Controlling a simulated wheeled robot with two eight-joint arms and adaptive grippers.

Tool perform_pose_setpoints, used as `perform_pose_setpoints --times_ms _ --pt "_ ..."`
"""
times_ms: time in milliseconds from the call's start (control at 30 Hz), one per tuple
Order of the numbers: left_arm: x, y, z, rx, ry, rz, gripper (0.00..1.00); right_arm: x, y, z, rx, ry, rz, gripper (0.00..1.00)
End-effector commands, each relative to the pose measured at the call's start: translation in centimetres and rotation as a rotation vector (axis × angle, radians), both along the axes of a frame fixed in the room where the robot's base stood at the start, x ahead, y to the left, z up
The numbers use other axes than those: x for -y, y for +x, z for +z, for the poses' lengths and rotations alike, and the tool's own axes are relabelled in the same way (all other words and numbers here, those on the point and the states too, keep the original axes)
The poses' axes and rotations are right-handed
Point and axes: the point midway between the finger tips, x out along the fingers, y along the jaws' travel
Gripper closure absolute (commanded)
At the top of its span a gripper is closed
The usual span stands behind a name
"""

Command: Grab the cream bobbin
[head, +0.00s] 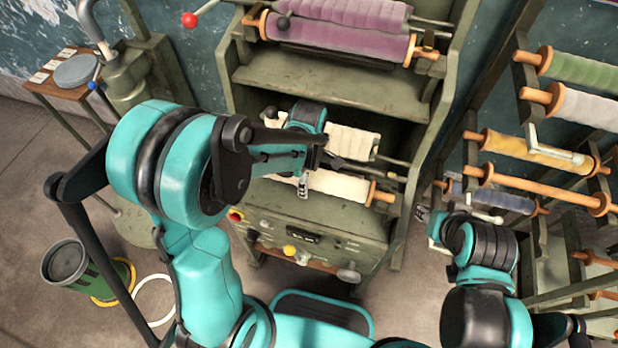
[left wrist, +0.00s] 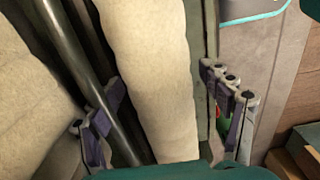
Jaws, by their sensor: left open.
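The cream bobbin (head: 345,185) lies across the front of the green machine, with an orange wooden end at its right. A second cream roll (head: 352,141) lies behind it. My left gripper (head: 320,174) is over the front roll, which it partly hides. In the left wrist view, the open fingers of my left gripper (left wrist: 165,115) stand on either side of a cream roll (left wrist: 150,65), with visible gaps. Another cream roll (left wrist: 28,90) is outside the left finger. My right gripper (head: 424,214) is right of the machine; its jaws are too small to read.
A dark metal rod (left wrist: 85,70) runs beside the cream roll, near the left finger. Purple rolls (head: 340,40) sit above on the machine. A rack with several coloured bobbins (head: 590,108) stands at the right. A bucket (head: 72,268) is on the floor at left.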

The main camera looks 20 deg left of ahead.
Motion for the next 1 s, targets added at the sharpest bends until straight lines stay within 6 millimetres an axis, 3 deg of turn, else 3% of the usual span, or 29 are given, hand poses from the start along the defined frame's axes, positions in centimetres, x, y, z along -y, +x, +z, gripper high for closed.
perform_pose_setpoints --times_ms 133,400,767,1000 --pt "0.0 0.0 0.1 0.0 0.0 0.0 0.24 0.0 0.0 0.1 0.0 0.0 0.0 0.6" --pt "0.0 0.0 0.2 0.0 0.0 -0.001 0.95 0.0 0.0 0.1 0.0 0.0 0.0 0.6" --pt "0.0 -0.1 0.2 0.0 0.0 -0.001 0.95 0.0 0.0 0.2 0.0 0.0 0.0 0.6" --pt "0.0 -0.4 1.9 0.0 0.0 -0.001 0.95 0.0 0.0 1.2 0.0 0.0 0.0 0.6"
